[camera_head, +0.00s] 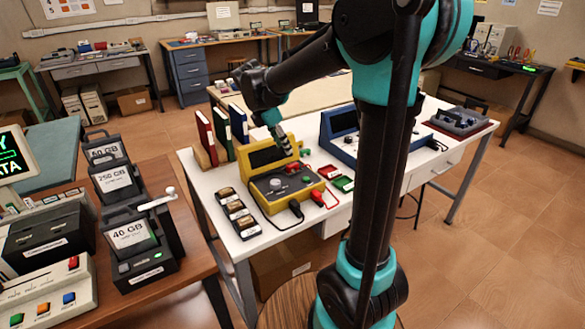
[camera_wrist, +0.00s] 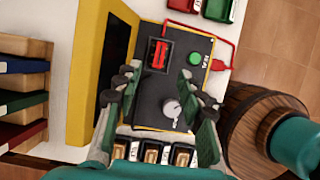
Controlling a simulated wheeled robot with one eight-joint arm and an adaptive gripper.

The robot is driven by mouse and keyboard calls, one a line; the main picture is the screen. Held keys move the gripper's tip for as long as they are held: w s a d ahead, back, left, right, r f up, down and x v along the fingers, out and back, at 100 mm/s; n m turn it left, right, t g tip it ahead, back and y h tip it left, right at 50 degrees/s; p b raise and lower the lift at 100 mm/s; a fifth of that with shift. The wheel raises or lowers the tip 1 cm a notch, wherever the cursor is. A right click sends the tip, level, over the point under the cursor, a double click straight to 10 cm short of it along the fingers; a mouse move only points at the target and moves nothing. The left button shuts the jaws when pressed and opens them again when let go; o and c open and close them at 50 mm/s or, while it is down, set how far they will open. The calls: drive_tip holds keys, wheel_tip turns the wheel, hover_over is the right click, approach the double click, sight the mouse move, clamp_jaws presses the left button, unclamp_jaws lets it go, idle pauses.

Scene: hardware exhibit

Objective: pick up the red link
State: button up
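The red link (camera_wrist: 159,54) sits in a dark slot on the black top panel of a yellow-framed device (camera_wrist: 88,70). In the head view the red link (camera_head: 291,169) shows small, close to my fingertips. My gripper (camera_wrist: 157,88) is open and empty above the panel in the wrist view, with one finger on each side. The link lies between and beyond the fingertips, and I see no contact. In the head view my gripper (camera_head: 286,152) points down over the yellow device (camera_head: 268,202), beside its dark screen.
A green button (camera_wrist: 195,60) and a grey knob (camera_wrist: 172,108) share the panel. A red cable (camera_wrist: 226,44) runs beside it. Red and green trays (camera_head: 343,184), a blue device (camera_head: 338,147), upright binders (camera_head: 221,132) and small boxes (camera_head: 237,210) stand nearby on the white table.

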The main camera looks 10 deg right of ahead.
sight(292, 164)
drive_tip(key=x, duration=0.9)
drive_tip(key=shift+a, duration=0.1)
drive_tip(key=shift+c, duration=0.5)
clamp_jaws()
